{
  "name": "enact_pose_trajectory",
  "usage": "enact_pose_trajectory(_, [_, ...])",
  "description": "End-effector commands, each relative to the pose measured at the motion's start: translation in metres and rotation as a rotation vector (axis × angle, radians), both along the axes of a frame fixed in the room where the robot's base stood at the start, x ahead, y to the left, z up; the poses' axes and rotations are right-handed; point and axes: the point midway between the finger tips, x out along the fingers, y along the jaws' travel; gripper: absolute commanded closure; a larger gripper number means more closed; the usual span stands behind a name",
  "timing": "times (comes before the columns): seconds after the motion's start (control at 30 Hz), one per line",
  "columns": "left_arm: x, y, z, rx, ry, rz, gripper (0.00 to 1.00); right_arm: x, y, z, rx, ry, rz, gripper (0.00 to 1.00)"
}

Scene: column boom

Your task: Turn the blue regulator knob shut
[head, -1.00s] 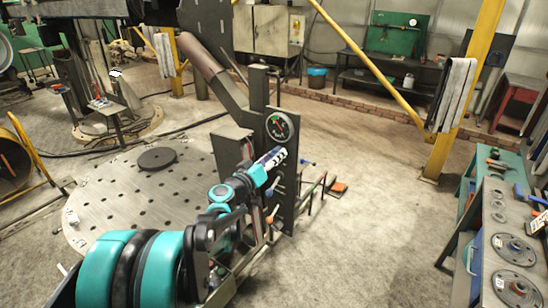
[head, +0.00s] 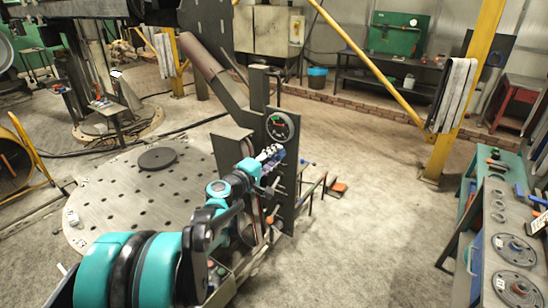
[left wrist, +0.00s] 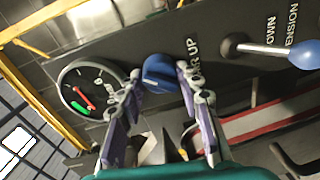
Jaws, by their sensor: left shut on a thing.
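The blue regulator knob (left wrist: 158,73) sits on the dark panel (left wrist: 205,35) in the left wrist view. My left gripper (left wrist: 162,82) has its two fingers on either side of the knob and is shut on it. In the head view my left gripper (head: 270,160) is at the panel, just below the round gauge (head: 280,126), and hides the knob. The gauge also shows in the left wrist view (left wrist: 92,88), left of the knob, with a red needle and a green mark. My right gripper is not in view.
A lever with a blue ball end (left wrist: 303,54) sticks out of the panel right of the knob. A perforated round table (head: 110,200) stands left of the panel. A yellow post (head: 462,100) and a bench with discs (head: 490,215) are at the right.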

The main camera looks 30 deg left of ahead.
Motion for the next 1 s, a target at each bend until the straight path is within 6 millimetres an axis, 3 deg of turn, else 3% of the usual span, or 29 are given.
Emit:
enact_pose_trajectory(0.5, [0.0002,0.0017,-0.0004,-0.462,0.036,0.003,0.94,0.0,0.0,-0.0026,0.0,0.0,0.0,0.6])
enact_pose_trajectory(1.0, [0.0003,0.0018,-0.0006,-0.682,0.053,0.002,0.94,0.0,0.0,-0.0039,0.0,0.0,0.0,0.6])
